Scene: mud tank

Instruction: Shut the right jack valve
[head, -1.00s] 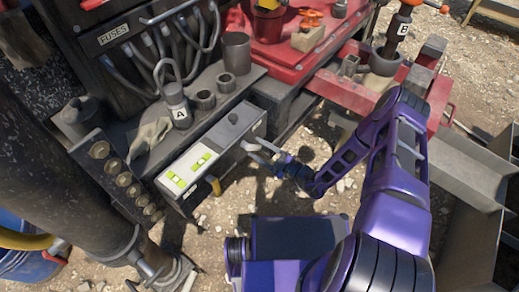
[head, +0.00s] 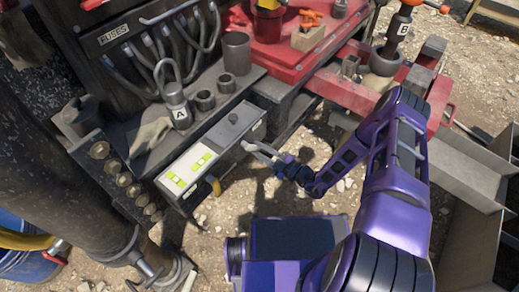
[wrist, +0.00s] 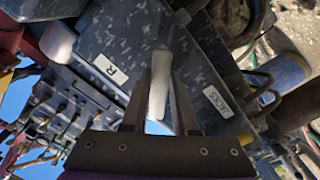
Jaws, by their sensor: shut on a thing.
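The right jack valve shows in the wrist view as a pale grey lever (wrist: 159,82), beside a white "R" label (wrist: 111,69) on a dark, speckled box. My gripper (wrist: 160,84) has its two fingers on either side of this lever and is shut on it. In the head view my gripper (head: 258,151) is at the right end of the box with the yellow-green labels (head: 190,172).
A "JACKS" label (wrist: 217,102) is on the same box. A yellow handle (head: 215,185) sticks out below the box front. A shelf with a part marked "A" (head: 179,108) is behind it. A red frame (head: 355,97) stands to the right. Gravel ground is open below.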

